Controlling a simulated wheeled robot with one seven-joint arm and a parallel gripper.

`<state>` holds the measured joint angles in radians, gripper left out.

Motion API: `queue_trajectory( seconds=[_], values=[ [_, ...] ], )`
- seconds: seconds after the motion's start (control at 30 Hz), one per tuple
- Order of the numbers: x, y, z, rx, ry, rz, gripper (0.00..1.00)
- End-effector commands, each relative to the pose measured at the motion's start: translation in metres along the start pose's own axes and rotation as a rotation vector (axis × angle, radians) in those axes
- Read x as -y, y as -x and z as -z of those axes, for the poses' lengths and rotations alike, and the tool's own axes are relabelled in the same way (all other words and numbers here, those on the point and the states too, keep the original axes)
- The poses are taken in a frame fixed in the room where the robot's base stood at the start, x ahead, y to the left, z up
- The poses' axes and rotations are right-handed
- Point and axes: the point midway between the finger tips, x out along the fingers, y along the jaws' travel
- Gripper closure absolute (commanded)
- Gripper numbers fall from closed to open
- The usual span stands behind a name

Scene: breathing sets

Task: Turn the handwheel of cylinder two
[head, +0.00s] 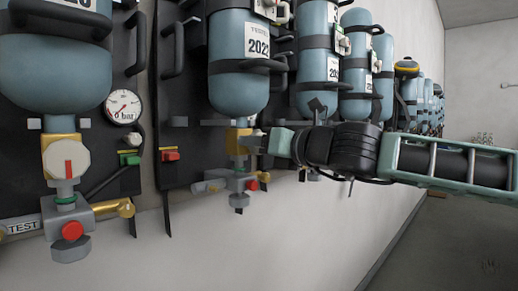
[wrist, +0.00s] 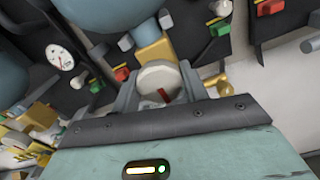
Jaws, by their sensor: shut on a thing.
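Cylinder two, a blue-grey bottle (head: 238,90) labelled 2022 or similar, hangs second from the left in the head view. Its brass valve (head: 236,140) is below it, and the valve's handwheel is hidden there by my gripper (head: 258,144). In the wrist view the handwheel (wrist: 158,78) is a pale round knob with a red mark. My gripper (wrist: 160,88) is shut on it, one grey finger on each side. The red mark tilts slightly from vertical in that picture.
A nearer cylinder (head: 55,75) stands left, with its own handwheel (head: 68,160) and a gauge (head: 123,107). A red block (head: 171,156) sits on the dark backplate. More cylinders (head: 318,70) line the wall to the right. The floor (head: 450,230) at right is clear.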

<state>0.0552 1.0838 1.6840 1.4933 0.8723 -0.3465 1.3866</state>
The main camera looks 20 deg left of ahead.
Motion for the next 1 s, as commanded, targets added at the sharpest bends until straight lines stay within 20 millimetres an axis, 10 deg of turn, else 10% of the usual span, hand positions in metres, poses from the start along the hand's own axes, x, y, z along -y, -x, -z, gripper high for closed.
queue_trajectory(
  seconds=[0.63,0.67,0.73,1.0],
  values=[
    [0.0006,0.0,-0.001,0.001,-0.052,0.001,0.79],
    [0.0006,0.0,-0.001,0.001,-0.052,0.001,0.51],
    [0.0006,0.0,-0.001,0.001,-0.051,0.001,0.34],
    [0.0005,0.0005,-0.0005,0.001,-0.049,0.0,0.34]
  ],
)
